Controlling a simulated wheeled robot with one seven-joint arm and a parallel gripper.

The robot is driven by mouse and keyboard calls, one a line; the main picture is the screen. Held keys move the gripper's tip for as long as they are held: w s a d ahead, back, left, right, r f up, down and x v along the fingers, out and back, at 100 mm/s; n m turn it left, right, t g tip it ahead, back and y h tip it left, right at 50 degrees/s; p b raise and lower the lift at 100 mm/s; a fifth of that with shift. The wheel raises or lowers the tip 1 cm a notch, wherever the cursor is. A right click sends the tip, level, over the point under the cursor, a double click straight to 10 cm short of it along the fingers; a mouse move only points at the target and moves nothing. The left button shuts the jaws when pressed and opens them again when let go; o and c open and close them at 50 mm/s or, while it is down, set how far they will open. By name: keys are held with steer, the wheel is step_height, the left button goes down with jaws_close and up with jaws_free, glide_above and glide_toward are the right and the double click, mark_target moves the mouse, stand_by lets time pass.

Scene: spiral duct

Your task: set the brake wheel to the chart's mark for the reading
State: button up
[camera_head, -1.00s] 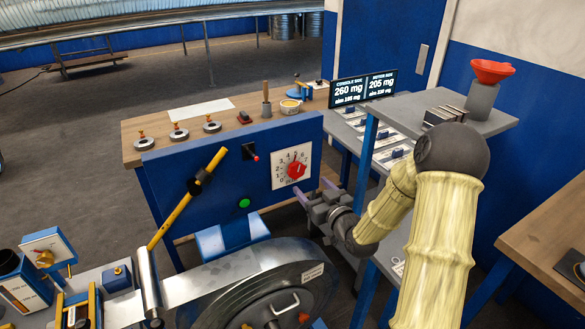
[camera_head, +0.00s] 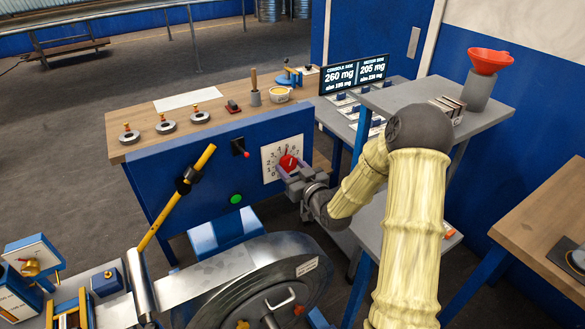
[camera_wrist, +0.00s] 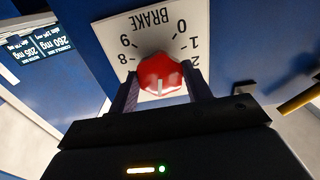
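The brake wheel (camera_head: 288,162) is a red knob on a white numbered dial plate (camera_head: 268,158) on the blue console front. My gripper (camera_head: 293,172) is at the knob. In the wrist view, one finger stands on each side of the red knob (camera_wrist: 160,75), very close to it; I cannot tell whether they press on it. The knob's white mark points away from the word BRAKE, and the number there is hidden. The display (camera_head: 353,76) reads console side 260 mg and motor side 205 mg, with small aim lines. I cannot identify the chart.
A black lever with a red tip (camera_head: 240,147) and a green button (camera_head: 236,199) are on the console front. A yellow-handled lever (camera_head: 178,195) and a large metal coil (camera_head: 255,285) lie left and below. A grey shelf (camera_head: 405,97) with a red funnel (camera_head: 488,61) stands right.

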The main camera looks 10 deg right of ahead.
steer(key=shift+d, duration=0.15)
steer(key=shift+c, duration=0.6)
steer(key=shift+a+f, duration=0.1)
steer(key=shift+a, duration=0.1)
steer(key=shift+b, duration=0.4)
steer(key=n+b, duration=0.1)
steer(key=b, duration=0.1)
steer(key=n+b, duration=0.2)
steer(key=b, duration=0.1)
steer(key=shift+f, duration=0.25)
steer(key=n+b, duration=0.3)
steer(key=b, duration=0.1)
steer(key=n+b, duration=0.4)
steer(key=b, duration=0.2)
steer(key=shift+d+r, duration=0.1)
steer(key=shift+r+n+b, duration=0.2)
steer(key=shift+n+b, duration=0.8)
steer(key=shift+b, duration=0.35)
steer(key=shift+r, duration=0.1)
